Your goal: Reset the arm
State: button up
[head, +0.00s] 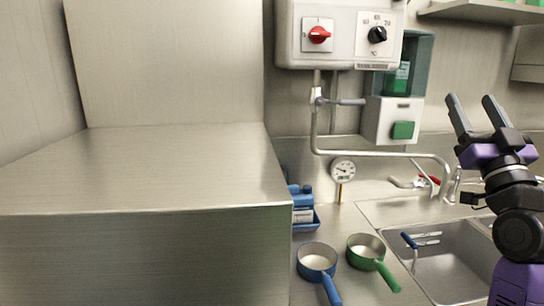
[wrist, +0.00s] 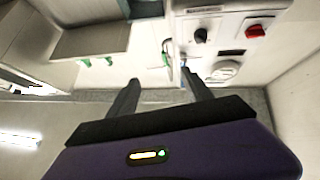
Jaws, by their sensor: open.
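My gripper (head: 474,117) is raised at the right of the head view, above the sink, with its fingers pointing up. Its two fingers are spread apart with nothing between them. In the wrist view my gripper (wrist: 161,90) also shows open and empty, with the wall fittings beyond it. My purple and black arm stands at the right edge of the head view, in front of part of the sink.
A large steel block (head: 150,170) fills the left. A blue pan (head: 317,258) and a green pan (head: 366,247) stand on the counter beside the sink (head: 450,262). A control box (head: 340,35), soap dispenser (head: 393,120) and shelf (head: 480,12) are on the wall.

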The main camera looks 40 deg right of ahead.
jog(key=w+a+f+y, duration=0.1)
jog(key=a+f+y, duration=0.2)
jog(key=a+f, duration=0.95)
jog(key=w+a+f+y, duration=0.2)
jog(key=a+f, duration=0.7)
jog(key=f, duration=0.6)
jog(key=s+a+f+n+g+y, duration=0.2)
jog(key=s+a+f+n+y, duration=0.2)
jog(key=a, duration=0.7)
jog(key=s+a+f+n+g+y, duration=0.2)
jog(key=s+a+f+n+y, duration=0.2)
jog(key=s+a+f+y, duration=0.4)
jog(key=s+a+f, duration=0.2)
jog(key=s+f, duration=0.2)
jog(key=s, duration=0.1)
jog(key=shift+s+a, duration=0.3)
jog(key=shift+a, duration=0.05)
